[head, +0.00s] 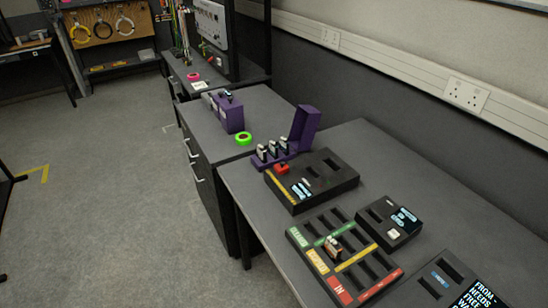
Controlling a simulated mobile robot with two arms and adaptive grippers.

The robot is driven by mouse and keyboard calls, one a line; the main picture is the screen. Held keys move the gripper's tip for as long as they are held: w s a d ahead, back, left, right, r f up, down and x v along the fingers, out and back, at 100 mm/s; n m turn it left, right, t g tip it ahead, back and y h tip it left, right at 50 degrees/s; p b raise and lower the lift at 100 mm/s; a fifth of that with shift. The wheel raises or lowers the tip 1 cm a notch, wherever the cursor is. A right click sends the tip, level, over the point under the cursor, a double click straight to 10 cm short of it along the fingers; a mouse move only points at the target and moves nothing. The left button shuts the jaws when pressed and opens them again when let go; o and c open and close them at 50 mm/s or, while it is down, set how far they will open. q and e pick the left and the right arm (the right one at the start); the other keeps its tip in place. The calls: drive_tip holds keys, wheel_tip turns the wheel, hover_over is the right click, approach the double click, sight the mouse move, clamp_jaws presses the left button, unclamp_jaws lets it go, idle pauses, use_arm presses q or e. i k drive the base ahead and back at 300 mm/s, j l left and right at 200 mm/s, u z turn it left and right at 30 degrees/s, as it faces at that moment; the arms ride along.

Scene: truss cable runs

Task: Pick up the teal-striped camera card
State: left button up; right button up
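I cannot make out a teal stripe on any card at this size. A small brown and dark card-like piece with a pale top (333,249) stands in a slot of the black sorting tray (343,225), which has green, yellow and red labelled strips. Several dark cards with white tops (273,149) stand in a row in the open purple case (303,130) behind. Neither of my grippers is in view.
A black slotted box with a red button (318,182), a small black box with a screen (390,222) and another screened box (455,283) share the grey table. A green tape roll (244,138) and purple box (229,112) sit on the farther bench. Floor at left is clear.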

sight(273, 149)
drive_tip(key=z, duration=0.25)
drive_tip(key=i+j+z, duration=0.1)
drive_tip(key=z, duration=0.3)
drive_tip(key=i+j+z, duration=0.1)
drive_tip(key=j+z, duration=0.45)
drive_tip(key=z, duration=0.2)
